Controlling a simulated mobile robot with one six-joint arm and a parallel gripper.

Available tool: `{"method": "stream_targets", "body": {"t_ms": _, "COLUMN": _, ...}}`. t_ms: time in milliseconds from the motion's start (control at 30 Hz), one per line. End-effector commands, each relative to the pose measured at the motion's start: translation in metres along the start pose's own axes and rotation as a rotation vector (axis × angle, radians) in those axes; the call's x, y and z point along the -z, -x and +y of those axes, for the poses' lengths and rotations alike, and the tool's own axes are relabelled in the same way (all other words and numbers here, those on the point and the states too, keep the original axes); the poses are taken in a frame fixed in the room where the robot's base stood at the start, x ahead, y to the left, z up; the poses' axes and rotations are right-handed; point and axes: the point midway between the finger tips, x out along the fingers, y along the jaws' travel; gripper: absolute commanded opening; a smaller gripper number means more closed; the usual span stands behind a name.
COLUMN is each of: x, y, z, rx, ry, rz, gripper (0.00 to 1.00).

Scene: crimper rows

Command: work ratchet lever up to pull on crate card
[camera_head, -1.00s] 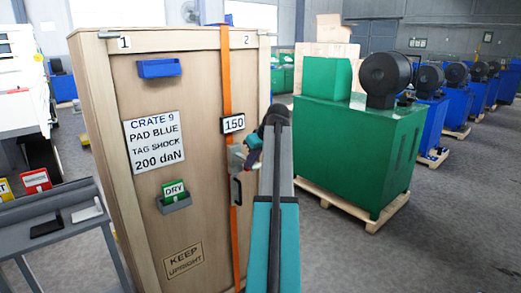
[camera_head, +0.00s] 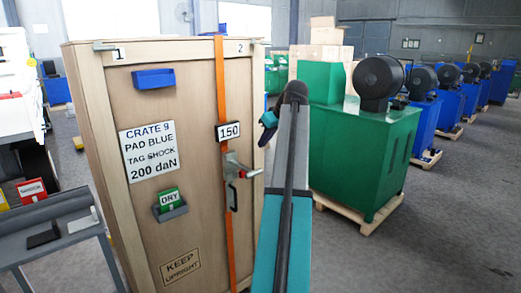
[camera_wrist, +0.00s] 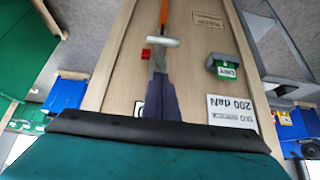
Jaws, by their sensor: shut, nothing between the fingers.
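The ratchet (camera_head: 235,168) is grey with a red knob and sits on the orange strap (camera_head: 221,80) down the front of the wooden crate (camera_head: 103,75). The display (camera_head: 229,131) above it reads 150. The crate card (camera_head: 150,150) reads CRATE 9, PAD BLUE, TAG SHOCK, 200 daN. My gripper (camera_head: 267,128) is shut and empty, up and right of the ratchet in the head view, apart from it. In the inverted wrist view the dark blue fingers (camera_wrist: 160,84) point toward the ratchet's grey bar (camera_wrist: 161,42); the gap between them is hard to judge.
A blue tray (camera_head: 154,78) and a holder with a green DRY card (camera_head: 169,197) are on the crate front. A grey bench (camera_head: 60,225) stands at left. A large green machine (camera_head: 365,150) stands on a pallet at right. Grey floor is open in front of it.

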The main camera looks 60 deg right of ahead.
Motion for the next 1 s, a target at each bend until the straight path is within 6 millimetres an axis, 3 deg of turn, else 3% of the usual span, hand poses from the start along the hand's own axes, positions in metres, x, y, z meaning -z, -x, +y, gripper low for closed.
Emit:
{"method": "stream_targets", "body": {"t_ms": 833, "x": 0.000, "y": -0.094, "z": 0.000, "rx": 0.001, "ry": 0.000, "rz": -0.002, "gripper": 0.00}}
{"method": "stream_targets", "body": {"t_ms": 1000, "x": -0.014, "y": -0.106, "z": -0.001, "rx": 0.001, "ry": -0.002, "rz": -0.002, "gripper": 0.00}}
